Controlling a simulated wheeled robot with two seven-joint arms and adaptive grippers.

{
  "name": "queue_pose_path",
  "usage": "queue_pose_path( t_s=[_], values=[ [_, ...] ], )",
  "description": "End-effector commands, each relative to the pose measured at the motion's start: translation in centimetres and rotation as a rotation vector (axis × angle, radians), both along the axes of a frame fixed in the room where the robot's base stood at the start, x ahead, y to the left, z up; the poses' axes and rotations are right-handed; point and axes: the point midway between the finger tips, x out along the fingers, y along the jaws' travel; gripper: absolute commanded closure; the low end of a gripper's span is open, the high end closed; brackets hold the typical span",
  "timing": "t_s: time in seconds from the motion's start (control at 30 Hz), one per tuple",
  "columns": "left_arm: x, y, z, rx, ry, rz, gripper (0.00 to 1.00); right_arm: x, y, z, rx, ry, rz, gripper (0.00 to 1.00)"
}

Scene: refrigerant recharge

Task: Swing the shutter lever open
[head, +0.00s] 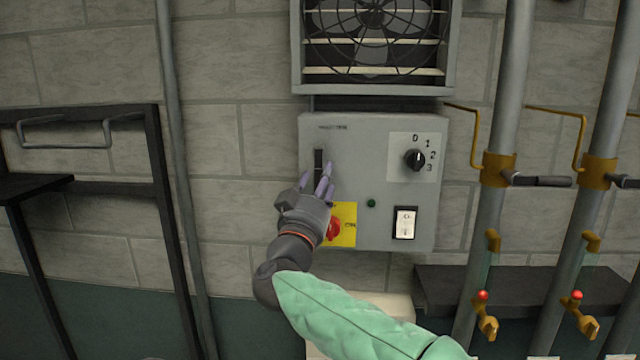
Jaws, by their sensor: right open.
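A grey control box (374,215) is fixed to the wall under a louvred fan shutter (375,88). A dark upright slot (318,158), which looks like the place of the shutter lever, is at the box's upper left. My right gripper (319,178) is open in front of the slot's lower end, fingers pointing up. The fingers cover part of the slot, so I cannot tell where the lever's handle stands or whether they touch it. The shutter's slats look about level, with dark gaps between them. My left gripper is not in view.
The box also carries a rotary knob (414,160), a green lamp (371,203), a white rocker switch (404,223) and a red switch (334,229) on a yellow plate, close beside my wrist. Pipes (506,120) with valves stand right; a black rack (170,235) stands left.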

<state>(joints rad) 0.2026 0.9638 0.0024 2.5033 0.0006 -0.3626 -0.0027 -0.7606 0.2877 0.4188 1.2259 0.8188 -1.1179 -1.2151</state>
Motion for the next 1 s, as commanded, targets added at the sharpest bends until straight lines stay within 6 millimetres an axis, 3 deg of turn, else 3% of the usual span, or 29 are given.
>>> queue_pose_path(
  t_s=[0.27, 0.7, 1.0],
  values=[
    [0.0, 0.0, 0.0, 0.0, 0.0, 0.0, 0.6, -2.0, 0.5, -0.8, -0.002, 0.0, 0.001, 0.48],
    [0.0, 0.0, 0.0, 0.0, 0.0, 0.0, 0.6, -9.3, 2.0, -3.9, -0.001, 0.0, 0.002, 0.48],
    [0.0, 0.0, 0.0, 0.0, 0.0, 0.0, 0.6, -10.9, 2.3, -4.6, 0.0, 0.0, 0.001, 0.48]
  ],
)
